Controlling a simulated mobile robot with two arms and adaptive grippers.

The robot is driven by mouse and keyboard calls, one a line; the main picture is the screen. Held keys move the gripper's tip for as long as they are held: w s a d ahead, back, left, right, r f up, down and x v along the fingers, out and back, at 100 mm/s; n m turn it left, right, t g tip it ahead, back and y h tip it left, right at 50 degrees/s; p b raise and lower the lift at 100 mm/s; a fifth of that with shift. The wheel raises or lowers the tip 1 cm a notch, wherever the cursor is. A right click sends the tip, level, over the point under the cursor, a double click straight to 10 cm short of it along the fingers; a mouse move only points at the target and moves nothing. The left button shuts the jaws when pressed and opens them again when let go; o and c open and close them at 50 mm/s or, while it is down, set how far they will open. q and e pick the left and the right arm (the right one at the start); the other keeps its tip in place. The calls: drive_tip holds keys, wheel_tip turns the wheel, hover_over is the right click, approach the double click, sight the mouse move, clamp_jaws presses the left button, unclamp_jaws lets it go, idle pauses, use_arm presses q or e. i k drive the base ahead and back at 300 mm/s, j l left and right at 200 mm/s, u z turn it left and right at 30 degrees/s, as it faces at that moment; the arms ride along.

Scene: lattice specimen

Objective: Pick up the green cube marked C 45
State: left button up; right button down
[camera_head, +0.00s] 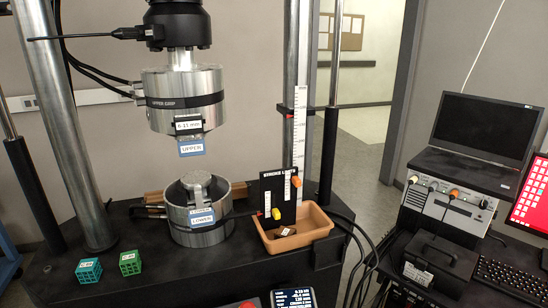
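A green lattice cube (130,264) with a white label on top stands on the dark machine table at the lower left. A teal lattice cube (89,271), also labelled, stands just to its left, with a small gap between them. The labels are too small to read, so I cannot tell which one carries C 45. Neither of my grippers shows in the head view.
The testing machine's lower grip (198,222) stands behind and right of the cubes, with the upper grip (184,98) above it. A tan bin (312,232) stands to the right. A thick metal column (75,140) rises behind the cubes. The table is clear around them.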

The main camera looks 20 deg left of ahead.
sight(130, 262)
drive_tip(key=u, duration=1.5)
